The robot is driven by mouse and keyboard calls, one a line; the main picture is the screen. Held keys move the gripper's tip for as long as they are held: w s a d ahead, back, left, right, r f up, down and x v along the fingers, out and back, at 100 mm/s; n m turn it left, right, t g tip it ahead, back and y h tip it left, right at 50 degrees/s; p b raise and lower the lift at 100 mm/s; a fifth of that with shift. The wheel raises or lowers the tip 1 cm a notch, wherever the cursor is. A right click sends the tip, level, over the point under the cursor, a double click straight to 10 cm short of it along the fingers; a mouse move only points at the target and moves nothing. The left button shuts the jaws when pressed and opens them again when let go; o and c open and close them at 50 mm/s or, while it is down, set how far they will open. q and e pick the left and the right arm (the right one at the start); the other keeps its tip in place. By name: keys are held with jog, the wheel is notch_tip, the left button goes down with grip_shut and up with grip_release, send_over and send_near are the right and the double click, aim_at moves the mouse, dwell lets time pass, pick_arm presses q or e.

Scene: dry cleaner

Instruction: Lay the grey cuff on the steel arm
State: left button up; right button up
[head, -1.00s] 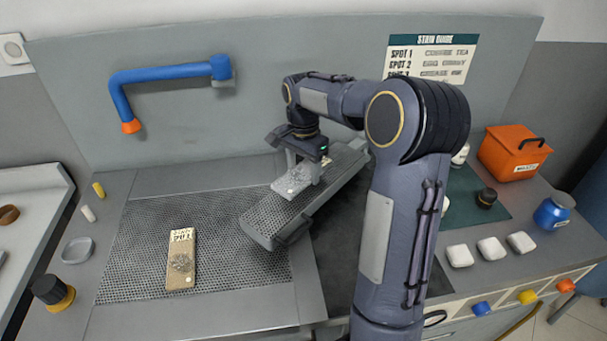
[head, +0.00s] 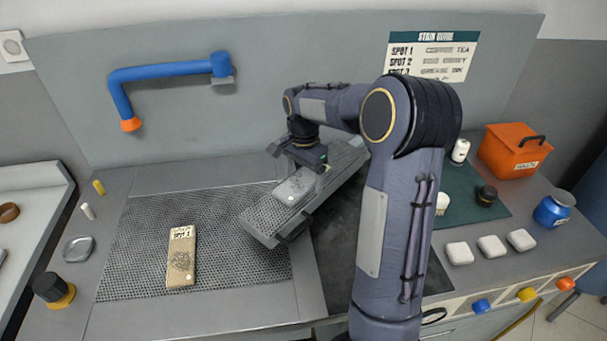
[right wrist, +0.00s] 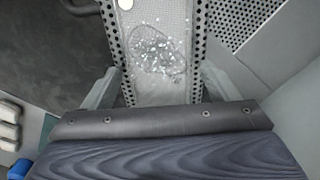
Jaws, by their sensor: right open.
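The grey cuff (head: 294,189) lies lengthwise on the perforated steel arm (head: 262,222), which slants across the right part of the worktop. In the right wrist view, the cuff (right wrist: 158,48) shows a dark-ringed stain with white specks, and strips of perforated steel (right wrist: 199,40) show on both sides of it. My right gripper (head: 307,178) is over the cuff's far part. In the right wrist view its fingers (right wrist: 159,86) stand apart, one on each side of the cuff and arm. The cuff's far end is hidden beneath the gripper in the head view. My left gripper is out of view.
A tan stained strip (head: 181,258) lies on the perforated worktop (head: 130,250) to the left. A blue pipe with an orange tip (head: 165,72) is on the back panel. White blocks (head: 491,246), an orange box (head: 514,150) and a blue jar (head: 553,210) stand at right.

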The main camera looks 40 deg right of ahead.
aim_at(303, 179)
jog(key=shift+r, duration=0.1)
notch_tip(303, 179, up, 12)
jog(key=s+a+f+n+t+y, duration=0.2)
jog(key=s+a+f+n, duration=0.1)
jog(key=s+a+n, duration=0.4)
jog(key=s+a+f+n+t+y, duration=0.1)
jog(key=s+a+f+n+t, duration=0.2)
jog(key=s+a+n, duration=0.4)
jog(key=s+a+f, duration=0.1)
jog(key=s+a, duration=0.3)
jog(key=s, duration=0.5)
jog(key=shift+a+t+y, duration=0.3)
jog(key=shift+a+y, duration=0.05)
jog(key=shift+y, duration=0.05)
jog(key=shift+s, duration=0.1)
